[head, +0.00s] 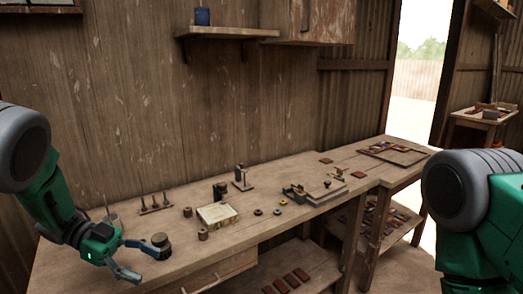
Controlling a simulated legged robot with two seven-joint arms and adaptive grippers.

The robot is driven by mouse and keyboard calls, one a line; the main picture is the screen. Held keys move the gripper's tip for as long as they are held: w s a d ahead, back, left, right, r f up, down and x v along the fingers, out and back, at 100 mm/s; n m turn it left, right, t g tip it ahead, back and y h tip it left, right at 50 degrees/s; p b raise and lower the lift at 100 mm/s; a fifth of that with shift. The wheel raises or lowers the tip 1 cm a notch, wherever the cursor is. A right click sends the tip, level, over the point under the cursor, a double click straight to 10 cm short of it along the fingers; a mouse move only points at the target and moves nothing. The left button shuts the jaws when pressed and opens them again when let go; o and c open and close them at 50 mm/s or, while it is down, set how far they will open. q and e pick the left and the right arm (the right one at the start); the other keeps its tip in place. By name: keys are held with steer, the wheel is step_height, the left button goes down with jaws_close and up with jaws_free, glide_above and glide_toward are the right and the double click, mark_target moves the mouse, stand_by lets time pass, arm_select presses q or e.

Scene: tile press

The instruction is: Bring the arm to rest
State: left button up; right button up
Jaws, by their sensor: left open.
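My left gripper (143,260) hangs over the left front part of the wooden workbench (180,258), its jaws apart. A small dark round-topped object (160,243) stands beside its upper finger; I cannot tell if they touch. My left arm comes in from the left edge. My right arm fills the lower right corner, and its gripper is out of the picture. A metal press-like fixture (313,191) sits on the right half of the bench.
A pale box (217,215), small cups and rings stand mid-bench. A rack with upright pins (155,204) stands behind my left gripper. A tray (394,153) lies at the far right. Red tiles (290,280) lie on a lower shelf. A wall shelf (228,33) hangs above.

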arm_select(q)
step_height(320, 180, down, 22)
steer(key=s+d+n+t+y+b, duration=0.25)
steer(key=n+t+y+b, duration=0.3)
steer(key=n+t, duration=0.55)
steer(key=s+a+f+n+g+y, duration=0.2)
steer(key=s+f+g, duration=0.1)
steer(key=s, duration=0.6)
steer(key=s+a+f+n+g+y+b, duration=0.1)
steer(key=s+a+f+n+g+y, duration=0.1)
steer(key=s, duration=0.7)
steer(key=s+a+f+n+g+y+b, duration=0.1)
steer(key=s+a+f+n+g+y, duration=0.1)
steer(key=s, duration=0.7)
step_height(320, 180, down, 3)
steer(key=shift+s+r+n+g+y, duration=0.15)
steer(key=shift+s+n+g+y, duration=0.15)
steer(key=shift+n+g+y, duration=0.65)
arm_select(e)
step_height(320, 180, down, 8)
steer(key=shift+w+a, duration=0.4)
arm_select(q)
steer(key=shift+d, duration=0.15)
arm_select(e)
steer(key=shift+d, duration=0.15)
